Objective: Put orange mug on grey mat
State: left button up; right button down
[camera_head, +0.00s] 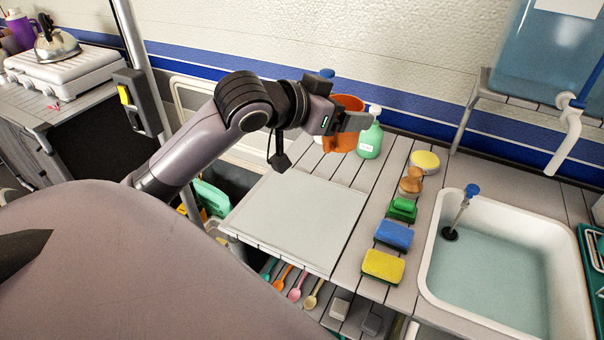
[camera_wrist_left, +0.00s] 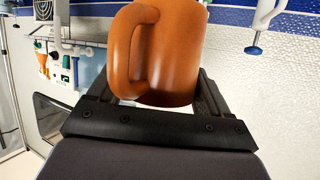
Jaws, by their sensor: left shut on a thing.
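The orange mug (camera_head: 345,139) is held by my left gripper (camera_head: 352,122) above the back of the counter, beyond the grey mat. In the left wrist view the mug (camera_wrist_left: 178,55) sits between the two fingers of the gripper (camera_wrist_left: 160,95), with its handle toward the left. The gripper and wrist hide part of the mug in the head view. The grey mat (camera_head: 295,215) lies flat and bare on the slatted counter, left of the sponges. My right gripper is not in view.
A green bottle (camera_head: 370,138) stands just right of the mug. A column of brushes and sponges, with a blue sponge (camera_head: 394,235) and a yellow sponge (camera_head: 384,266), runs along the mat's right. A water-filled sink (camera_head: 490,265) is farther right. A metal pole (camera_head: 150,75) stands left.

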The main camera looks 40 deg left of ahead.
pick_arm(q)
notch_tip(320, 180, down, 20)
jog(key=shift+r, duration=0.1)
dwell(0.5)
jog(key=o, duration=1)
jog(key=shift+o, duration=0.2)
jog(key=v, duration=1.2)
jog(key=shift+r, duration=0.1)
